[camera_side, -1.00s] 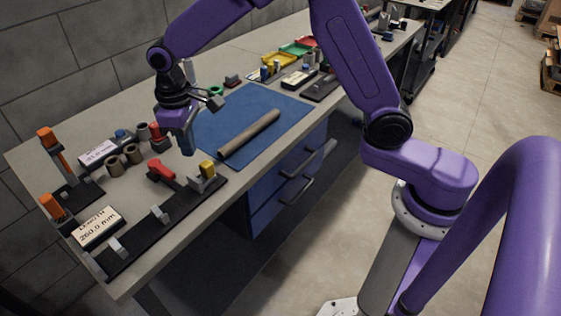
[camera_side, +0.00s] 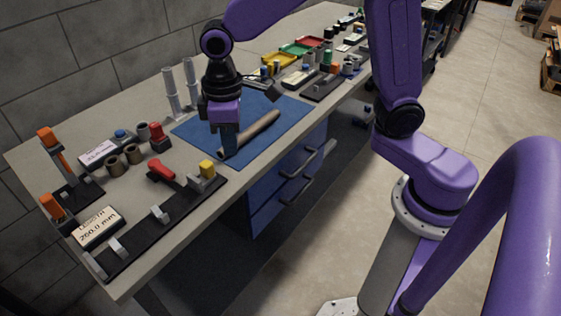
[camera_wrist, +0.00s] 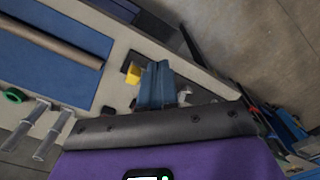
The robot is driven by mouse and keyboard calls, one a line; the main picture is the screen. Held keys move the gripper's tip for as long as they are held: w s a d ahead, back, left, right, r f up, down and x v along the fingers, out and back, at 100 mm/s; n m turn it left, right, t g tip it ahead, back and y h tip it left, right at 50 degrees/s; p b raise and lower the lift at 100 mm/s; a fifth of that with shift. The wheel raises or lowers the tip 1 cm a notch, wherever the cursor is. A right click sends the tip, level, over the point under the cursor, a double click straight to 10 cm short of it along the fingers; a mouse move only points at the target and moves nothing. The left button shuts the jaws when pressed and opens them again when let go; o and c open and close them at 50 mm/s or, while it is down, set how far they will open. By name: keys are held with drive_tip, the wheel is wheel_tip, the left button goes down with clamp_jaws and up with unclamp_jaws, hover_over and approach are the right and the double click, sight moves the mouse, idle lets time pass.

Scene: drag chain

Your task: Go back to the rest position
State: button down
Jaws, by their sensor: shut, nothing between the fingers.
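My gripper (camera_side: 230,150) points down above the blue mat (camera_side: 185,130) in the side view. Its blue fingers are together with nothing seen between them. In the wrist view the closed fingers (camera_wrist: 156,78) show near the middle. A long tan bar (camera_side: 262,125) lies on the mat; the fingers overlap its near left end in the side view, and whether they touch it I cannot tell. The bar also shows at the upper left of the wrist view (camera_wrist: 55,42), apart from the fingers.
Two grey upright posts (camera_side: 171,95) stand behind the mat. A red-topped part (camera_side: 157,138) and brown rings (camera_side: 115,165) stand left.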

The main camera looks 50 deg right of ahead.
drive_tip(key=s+d+n, duration=0.2)
drive_tip(key=s+d, duration=0.4)
drive_tip(key=s, duration=0.4)
drive_tip(key=s+d+n, duration=0.2)
drive_tip(key=s+d, duration=0.4)
drive_tip(key=s, duration=0.5)
drive_tip(key=w+a+f+n+h, duration=0.1)
drive_tip(key=w+a+n+h, duration=0.15)
drive_tip(key=w+a, duration=1.05)
drive_tip(key=w+a+f+n+h, duration=0.1)
drive_tip(key=w+a+n+h, duration=0.15)
drive_tip(key=w+a, duration=1.15)
approach(206, 177)
drive_tip(key=a+f, duration=0.2)
drive_tip(key=f, duration=0.1)
drive_tip(key=shift+w+a+n, duration=0.15)
drive_tip(key=shift+a+n, duration=0.05)
drive_tip(key=shift+n, duration=0.2)
drive_tip(key=d, duration=0.3)
drive_tip(key=shift+f, duration=0.3)
drive_tip(key=shift+d, duration=0.6)
